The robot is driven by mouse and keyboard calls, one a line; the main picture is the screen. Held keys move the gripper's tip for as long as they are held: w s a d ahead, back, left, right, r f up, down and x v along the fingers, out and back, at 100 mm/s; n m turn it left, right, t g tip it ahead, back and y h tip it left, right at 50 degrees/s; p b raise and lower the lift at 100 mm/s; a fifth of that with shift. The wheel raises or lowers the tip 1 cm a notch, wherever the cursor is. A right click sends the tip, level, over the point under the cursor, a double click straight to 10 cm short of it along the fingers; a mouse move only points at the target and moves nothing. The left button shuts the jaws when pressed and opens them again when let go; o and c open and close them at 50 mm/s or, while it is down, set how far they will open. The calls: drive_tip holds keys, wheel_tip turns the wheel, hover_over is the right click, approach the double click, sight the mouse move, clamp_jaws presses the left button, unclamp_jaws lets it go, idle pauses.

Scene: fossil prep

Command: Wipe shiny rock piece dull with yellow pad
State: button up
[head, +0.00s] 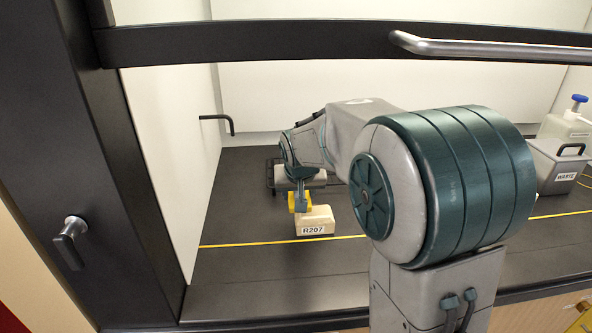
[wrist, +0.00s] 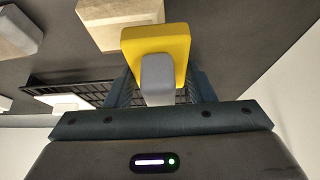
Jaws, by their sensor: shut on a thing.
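My gripper (head: 300,187) is shut on the yellow pad (head: 299,202) inside the cabinet. In the wrist view the yellow pad (wrist: 180,45) sits at the fingertips, with a grey grip part (wrist: 157,78) between the fingers. A pale tan rock block labelled R207 (head: 316,222) lies on the dark worktop right by the pad. The block (wrist: 108,27) also shows just beyond the pad in the wrist view. I cannot tell whether pad and block touch, or whether the block's surface is shiny. My arm hides part of the worktop.
A black rack (wrist: 95,93) with a pale piece (wrist: 62,101) lies behind the block. Another greyish block (wrist: 18,32) shows in the wrist view. A grey WASTE bin (head: 562,172) and a bottle with a blue top (head: 577,122) stand at right. A yellow line (head: 255,243) crosses the worktop.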

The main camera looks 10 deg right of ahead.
drive_tip(key=shift+r+p, duration=1.6)
drive_tip(key=shift+r, duration=1.05)
